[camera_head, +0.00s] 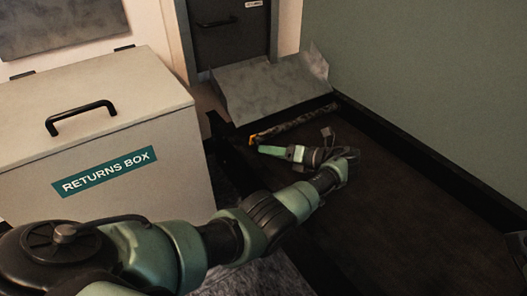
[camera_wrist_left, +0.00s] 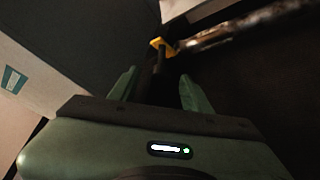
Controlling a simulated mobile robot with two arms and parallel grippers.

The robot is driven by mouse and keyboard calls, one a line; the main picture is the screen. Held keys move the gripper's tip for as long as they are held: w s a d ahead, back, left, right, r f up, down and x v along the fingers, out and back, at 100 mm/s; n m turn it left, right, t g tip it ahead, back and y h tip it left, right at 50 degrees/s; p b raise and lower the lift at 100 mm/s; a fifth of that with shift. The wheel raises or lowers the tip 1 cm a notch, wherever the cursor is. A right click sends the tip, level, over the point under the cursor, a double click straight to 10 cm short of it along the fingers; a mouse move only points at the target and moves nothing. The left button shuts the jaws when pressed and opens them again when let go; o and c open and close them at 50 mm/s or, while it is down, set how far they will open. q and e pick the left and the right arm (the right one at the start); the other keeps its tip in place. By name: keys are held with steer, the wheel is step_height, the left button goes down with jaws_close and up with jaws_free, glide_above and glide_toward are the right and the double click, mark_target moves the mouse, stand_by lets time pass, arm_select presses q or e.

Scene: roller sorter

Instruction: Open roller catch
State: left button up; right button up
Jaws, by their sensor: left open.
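The yellow catch (camera_head: 252,139) sits at the left end of a dark mottled roller bar (camera_head: 295,122) that crosses the dark bed. In the left wrist view the yellow catch (camera_wrist_left: 158,44) shows just beyond my fingers, with a dark stem below it. My left gripper (camera_head: 264,150) is open, with its green fingers pointing left, close to the catch. In the wrist view the open left gripper (camera_wrist_left: 160,90) has one finger on either side of the dark stem. I cannot tell whether they touch it. My right gripper does not show clearly.
A cream returns box (camera_head: 170,150) with a black-handled lid stands at the left. A grey metal chute (camera_head: 265,88) lies behind the roller, below a dark door (camera_head: 232,40). A black rail (camera_head: 430,155) edges the bed along the green wall. The bed's right part is clear.

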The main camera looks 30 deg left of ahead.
arm_select(q)
steer(key=shift+b+x, duration=0.5)
steer(key=shift+x, duration=1.5)
jaws_close()
steer(key=shift+w, duration=0.1)
